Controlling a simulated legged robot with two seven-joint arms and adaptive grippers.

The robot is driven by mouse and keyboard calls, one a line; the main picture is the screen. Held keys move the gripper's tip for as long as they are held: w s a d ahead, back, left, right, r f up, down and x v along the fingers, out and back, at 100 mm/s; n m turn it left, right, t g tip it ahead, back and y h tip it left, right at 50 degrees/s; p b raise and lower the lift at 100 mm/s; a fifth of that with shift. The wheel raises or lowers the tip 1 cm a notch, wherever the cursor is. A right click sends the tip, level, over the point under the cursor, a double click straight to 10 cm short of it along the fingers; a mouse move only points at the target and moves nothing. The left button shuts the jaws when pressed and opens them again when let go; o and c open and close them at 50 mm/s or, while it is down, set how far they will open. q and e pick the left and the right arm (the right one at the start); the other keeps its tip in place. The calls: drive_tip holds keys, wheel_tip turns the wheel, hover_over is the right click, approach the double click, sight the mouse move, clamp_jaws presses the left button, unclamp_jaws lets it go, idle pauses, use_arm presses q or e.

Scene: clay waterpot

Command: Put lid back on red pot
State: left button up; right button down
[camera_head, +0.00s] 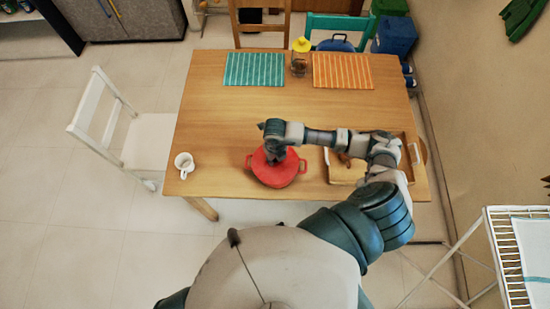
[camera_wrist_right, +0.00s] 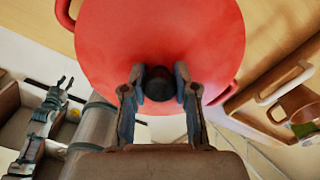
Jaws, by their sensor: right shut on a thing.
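The red pot (camera_head: 273,178) stands on the wooden table near its front edge, with a loop handle on each side. Its red lid (camera_wrist_right: 205,30) lies over the pot, and pot handles show past its edge in the wrist view. I cannot tell whether the lid is fully seated. My right gripper (camera_head: 273,155) reaches down onto the lid. In the wrist view my right gripper (camera_wrist_right: 159,88) is shut on the lid's dark round knob (camera_wrist_right: 159,85). What seems to be my left gripper (camera_wrist_right: 60,90) shows small at the left of the wrist view; its jaws are unclear.
A wooden tray (camera_head: 341,176) with a brown item lies right of the pot, partly under my right arm. A white mug (camera_head: 184,165) stands at the left. Teal (camera_head: 254,69) and orange (camera_head: 343,71) striped mats and a yellow-topped jar (camera_head: 299,60) are at the back. The table's middle is clear.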

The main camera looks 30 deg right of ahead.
use_arm(q)
drive_tip(key=shift+a, duration=0.4)
drive_tip(key=shift+d, duration=0.1)
use_arm(e)
drive_tip(key=shift+d, duration=0.2)
drive_tip(key=c, duration=0.8)
unclamp_jaws()
drive_tip(key=shift+d, duration=0.15)
drive_tip(key=o, duration=0.5)
drive_tip(key=shift+a, duration=0.2)
drive_tip(key=shift+d+r+p, duration=0.15)
drive_tip(key=shift+r+p, duration=0.6)
drive_tip(key=shift+r, duration=0.2)
drive_tip(key=shift+r+p, duration=1.75)
drive_tip(key=shift+r, duration=0.8)
use_arm(q)
wheel_tip(320, 180, up, 5)
drive_tip(key=shift+w+d, duration=0.1)
